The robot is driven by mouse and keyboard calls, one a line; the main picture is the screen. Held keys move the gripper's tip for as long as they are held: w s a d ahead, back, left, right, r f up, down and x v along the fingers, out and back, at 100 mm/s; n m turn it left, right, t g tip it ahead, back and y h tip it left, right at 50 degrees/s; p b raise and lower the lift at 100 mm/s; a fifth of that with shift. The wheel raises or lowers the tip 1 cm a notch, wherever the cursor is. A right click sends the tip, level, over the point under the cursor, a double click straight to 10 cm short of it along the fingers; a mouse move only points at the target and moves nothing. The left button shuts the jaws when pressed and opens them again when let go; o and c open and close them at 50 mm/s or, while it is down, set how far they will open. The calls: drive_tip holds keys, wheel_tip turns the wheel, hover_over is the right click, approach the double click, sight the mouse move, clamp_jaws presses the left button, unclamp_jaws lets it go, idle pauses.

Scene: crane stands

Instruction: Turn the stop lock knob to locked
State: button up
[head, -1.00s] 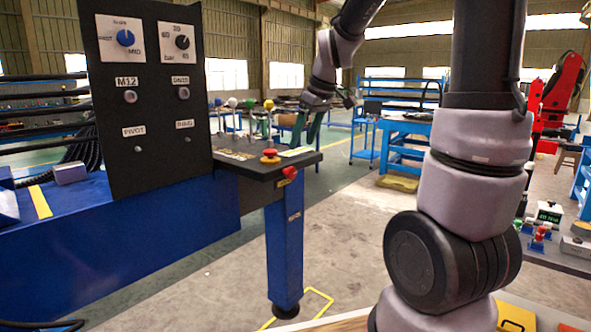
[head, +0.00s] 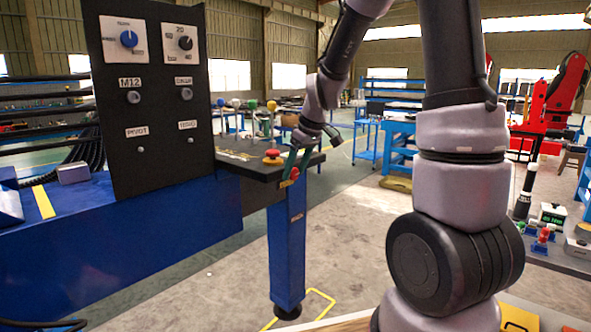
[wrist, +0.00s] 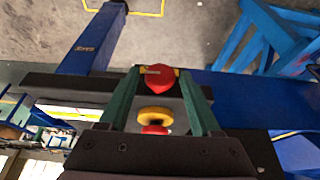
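The stop lock knob, a small red knob (head: 294,173), sits on the front edge of the black console (head: 240,169), partly covered by my fingers in the head view. In the wrist view the red knob (wrist: 160,79) shows between the fingertips, with a pale line on it and a yellow mark beside it. I cannot read its setting. My gripper (head: 290,167) is open at the console's edge; in the wrist view its green fingers (wrist: 160,72) stand either side of the knob. I cannot tell whether they touch it.
A red mushroom button on a yellow base (head: 272,157) stands on the console top, close to the gripper. Several ball-topped levers (head: 252,104) stand behind. A tall black panel (head: 157,110) with knobs rises at the left.

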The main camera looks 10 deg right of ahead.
clamp_jaws()
drive_tip(key=shift+w+d, duration=0.1)
drive_tip(key=shift+w+d+f+m+g+y, duration=0.25)
drive_tip(key=shift+m+g+y, duration=0.8)
drive_tip(key=shift+y, duration=1.4)
drive_tip(key=shift+w+d+f+m+g+y, duration=0.15)
drive_tip(key=shift+f+m+g+y, duration=0.25)
drive_tip(key=shift+g+y, duration=1.6)
drive_tip(key=shift+w+d+f+m+g+y, duration=0.1)
drive_tip(key=shift+d+f+m+g+y, duration=0.45)
drive_tip(key=shift+y, duration=2.3)
drive_tip(key=shift+a+r+m+g, duration=0.25)
drive_tip(key=shift+a+m+g, duration=0.05)
drive_tip(key=shift+g, duration=0.2)
drive_tip(key=shift+o, duration=1.9)
unclamp_jaws()
